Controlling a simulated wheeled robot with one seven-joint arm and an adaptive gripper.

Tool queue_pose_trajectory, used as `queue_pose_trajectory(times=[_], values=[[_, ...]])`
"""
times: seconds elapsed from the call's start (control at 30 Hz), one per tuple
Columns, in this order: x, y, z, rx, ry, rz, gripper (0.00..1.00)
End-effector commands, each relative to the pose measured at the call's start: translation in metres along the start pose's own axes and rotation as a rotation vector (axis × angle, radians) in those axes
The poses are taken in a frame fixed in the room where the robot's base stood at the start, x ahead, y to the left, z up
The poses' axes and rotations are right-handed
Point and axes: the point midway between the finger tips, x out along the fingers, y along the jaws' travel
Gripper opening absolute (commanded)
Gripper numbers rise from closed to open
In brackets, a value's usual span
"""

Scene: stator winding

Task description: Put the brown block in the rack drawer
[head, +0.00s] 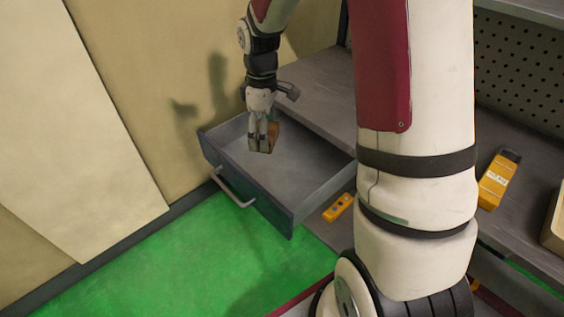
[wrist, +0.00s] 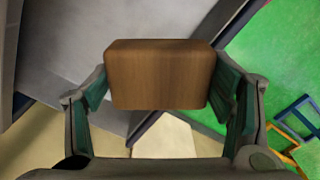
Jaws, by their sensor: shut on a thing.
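The brown block (wrist: 158,76) is a wooden block with rounded edges, held between both fingers of my gripper (wrist: 160,92) in the wrist view. In the head view my gripper (head: 262,145) points down over the open rack drawer (head: 228,183), and the block (head: 273,133) shows partly behind the fingers. The drawer is grey, pulled out, with a bar handle (head: 232,190) on its front. Its visible floor looks empty. The height of the block above the drawer floor is hard to tell.
A yellow device (head: 497,179) lies on the grey bench at the right. A small yellow-orange box with buttons (head: 338,207) lies right of the drawer. A tan wall stands close behind the drawer. My arm hides part of the bench. The green floor (head: 150,265) in front is clear.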

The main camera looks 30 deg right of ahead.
Motion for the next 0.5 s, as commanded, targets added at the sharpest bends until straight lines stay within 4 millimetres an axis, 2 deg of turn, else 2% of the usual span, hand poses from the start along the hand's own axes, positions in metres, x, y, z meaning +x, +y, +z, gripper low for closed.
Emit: queue_pose_trajectory(times=[0.03,0.2,0.5], values=[[0.013,0.01,0.005,-0.079,0.0,0.001,0.4],[0.035,0.031,0.025,-0.388,0.0,0.003,0.4],[0.065,0.053,0.057,-0.837,-0.001,0.001,0.4]])
